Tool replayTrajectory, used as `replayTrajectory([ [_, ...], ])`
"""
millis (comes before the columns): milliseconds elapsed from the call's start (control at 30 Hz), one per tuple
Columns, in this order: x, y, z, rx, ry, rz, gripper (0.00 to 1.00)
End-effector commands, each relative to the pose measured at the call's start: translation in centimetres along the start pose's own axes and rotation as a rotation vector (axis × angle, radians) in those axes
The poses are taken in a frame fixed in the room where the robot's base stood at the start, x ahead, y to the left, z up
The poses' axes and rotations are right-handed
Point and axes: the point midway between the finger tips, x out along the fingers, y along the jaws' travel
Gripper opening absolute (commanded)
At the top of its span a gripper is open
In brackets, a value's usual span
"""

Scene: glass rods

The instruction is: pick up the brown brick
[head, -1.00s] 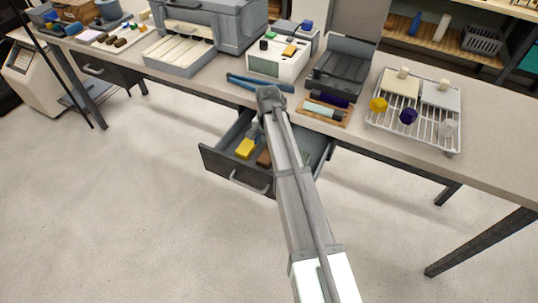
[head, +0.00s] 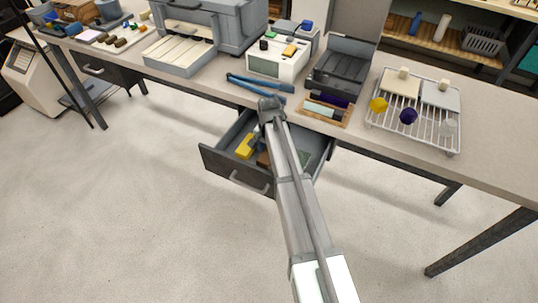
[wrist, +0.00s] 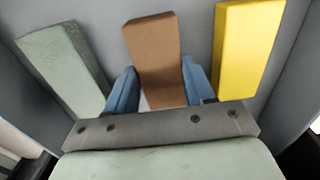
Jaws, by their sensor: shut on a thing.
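The brown brick (wrist: 152,50) stands between my gripper's two blue fingers in the wrist view. My gripper (wrist: 159,68) is shut on it, with a finger against each side. In the head view the brown brick (head: 263,159) shows in part inside the open drawer (head: 232,170), beside my arm. A yellow brick (wrist: 245,48) stands to the right of the brown one in the wrist view, and a pale green brick (wrist: 65,65) to the left. Both are apart from the fingers.
The drawer walls (wrist: 290,75) rise close around the bricks. The bench top (head: 215,82) overhangs the drawer's back. On it are blue tongs (head: 258,84), a wooden tray (head: 345,117) and a wire rack (head: 445,143). The floor in front is clear.

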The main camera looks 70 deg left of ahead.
Motion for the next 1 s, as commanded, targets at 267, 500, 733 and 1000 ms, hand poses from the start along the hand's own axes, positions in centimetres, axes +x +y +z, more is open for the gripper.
replayTrajectory([
  [267, 0.0, 0.0, 0.0, 0.000, 0.000, 0.000, 0.19],
  [500, -0.1, 0.0, 0.0, 0.000, 0.000, 0.000, 0.15],
  [733, -1.9, 0.0, 0.0, 0.000, 0.002, -0.002, 0.15],
  [1000, -6.4, 0.0, 0.0, 0.000, 0.002, -0.001, 0.15],
])
